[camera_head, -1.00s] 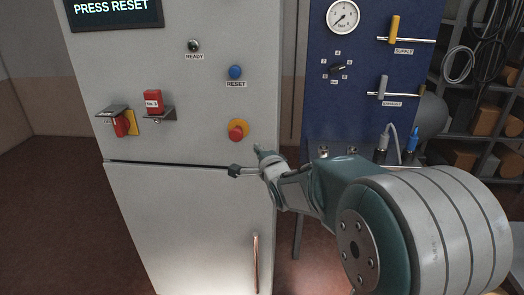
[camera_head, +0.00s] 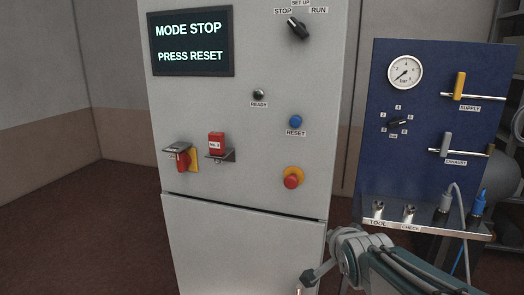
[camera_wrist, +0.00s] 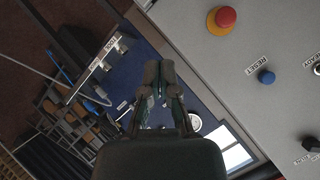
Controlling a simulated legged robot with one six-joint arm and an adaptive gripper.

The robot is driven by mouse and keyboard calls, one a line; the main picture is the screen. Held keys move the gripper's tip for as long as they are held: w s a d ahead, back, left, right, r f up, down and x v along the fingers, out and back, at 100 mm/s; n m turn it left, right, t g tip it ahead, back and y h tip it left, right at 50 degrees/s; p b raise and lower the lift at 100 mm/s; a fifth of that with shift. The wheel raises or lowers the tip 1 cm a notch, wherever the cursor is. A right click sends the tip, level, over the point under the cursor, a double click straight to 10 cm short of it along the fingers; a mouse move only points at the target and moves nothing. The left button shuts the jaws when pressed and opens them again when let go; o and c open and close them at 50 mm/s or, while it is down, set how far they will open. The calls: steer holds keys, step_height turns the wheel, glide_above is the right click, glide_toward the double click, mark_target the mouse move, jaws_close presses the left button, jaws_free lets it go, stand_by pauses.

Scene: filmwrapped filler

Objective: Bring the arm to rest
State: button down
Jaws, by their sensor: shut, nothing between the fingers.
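My arm (camera_head: 350,255) reaches in from the lower right of the head view, its end low in front of the grey cabinet (camera_head: 250,230). My gripper (camera_wrist: 160,80) shows in the middle of the wrist view, its two fingers together and nothing between them. It appears clear of the controls. In the head view its fingertips are hard to make out.
The cabinet bears a red stop button (camera_head: 292,177), blue RESET button (camera_head: 296,121), dark READY lamp (camera_head: 258,95), mode knob (camera_head: 298,27) and screen (camera_head: 190,43) reading "MODE STOP PRESS RESET". Right stands a blue panel (camera_head: 430,140) with a gauge (camera_head: 405,71). Floor (camera_head: 90,235) at left is clear.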

steer(key=s+f+n+g, duration=0.2)
steer(key=s+n, duration=0.3)
steer(key=s, duration=0.6)
steer(key=s+f+n+g, duration=0.2)
steer(key=s+n+g, duration=0.2)
steer(key=s, duration=0.7)
steer(key=shift+a+f+n, duration=0.35)
steer(key=shift+a+n, duration=0.05)
steer(key=shift+a, duration=0.05)
